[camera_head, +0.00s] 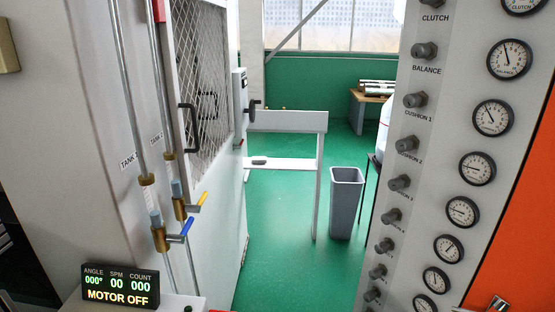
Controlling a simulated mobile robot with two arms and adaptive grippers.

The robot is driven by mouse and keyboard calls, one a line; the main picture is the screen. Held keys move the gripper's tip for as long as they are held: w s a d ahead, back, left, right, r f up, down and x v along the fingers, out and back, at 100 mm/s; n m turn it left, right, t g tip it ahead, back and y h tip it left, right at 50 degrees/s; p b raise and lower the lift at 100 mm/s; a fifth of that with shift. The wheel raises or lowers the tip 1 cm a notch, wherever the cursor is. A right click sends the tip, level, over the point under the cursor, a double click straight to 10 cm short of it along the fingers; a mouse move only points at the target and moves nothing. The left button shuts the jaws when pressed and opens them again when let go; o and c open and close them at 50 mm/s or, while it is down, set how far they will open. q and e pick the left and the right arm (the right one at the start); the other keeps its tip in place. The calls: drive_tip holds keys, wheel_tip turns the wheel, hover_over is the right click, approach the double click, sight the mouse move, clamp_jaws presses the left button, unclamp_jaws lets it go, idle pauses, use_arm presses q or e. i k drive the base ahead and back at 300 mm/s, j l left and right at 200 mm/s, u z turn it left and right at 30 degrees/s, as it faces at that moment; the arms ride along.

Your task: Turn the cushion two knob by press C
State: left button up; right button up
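A light grey panel (392,240) on the right carries a column of grey knobs with a column of round gauges beside it. The cushion 2 knob (407,143) sits just above its "CUSHION 2" label. It is below the cushion 1 knob (415,99) and above another knob (400,183) whose label is too small to read. A gauge (478,168) is to the right of and slightly below the cushion 2 knob. No "press C" marking is readable. Neither gripper can be made out, and nothing touches the cushion 2 knob.
A display (120,289) at lower left reads "MOTOR OFF". A press cabinet with a mesh door (200,80) and blue and yellow valve handles stands left. Green floor (285,260) lies open between cabinet and panel, with a grey bin (345,205) and white stand (288,122) behind. An orange surface (525,250) borders the panel.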

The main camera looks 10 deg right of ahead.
sight(404, 145)
drive_tip(key=z, duration=1.25)
